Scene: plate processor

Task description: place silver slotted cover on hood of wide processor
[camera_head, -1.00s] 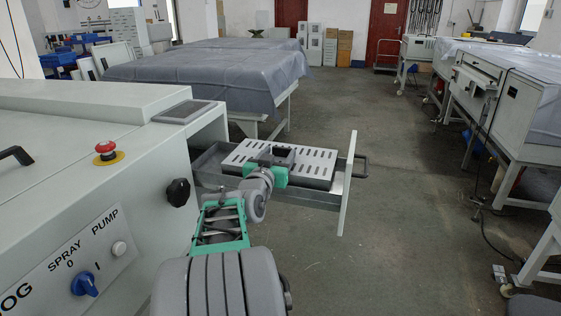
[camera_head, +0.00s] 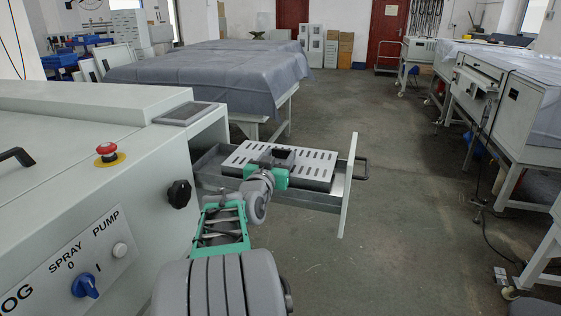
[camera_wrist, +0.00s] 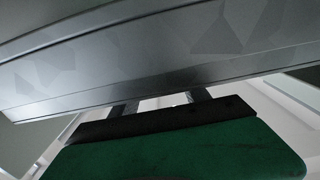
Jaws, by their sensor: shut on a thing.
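The silver slotted cover (camera_head: 313,159) is a pale flat plate with rows of dark slots. It lies over the pulled-out drawer (camera_head: 308,197) of the machine at the left. My gripper (camera_head: 283,156) reaches in over the cover's near side, with its green body beside a dark block-like part. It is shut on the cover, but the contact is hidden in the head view. In the wrist view the two fingers (camera_wrist: 163,103) run up to a large grey metal surface (camera_wrist: 150,60). The pale machine (camera_head: 75,190) has a flat top hood (camera_head: 80,104) with a black handle.
The drawer's upright front panel (camera_head: 348,185) stands close right of the cover. A red stop button (camera_head: 106,152), black knob (camera_head: 179,194) and blue switch (camera_head: 86,284) stick out on the machine. A cloth-covered table (camera_head: 205,75) is behind.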

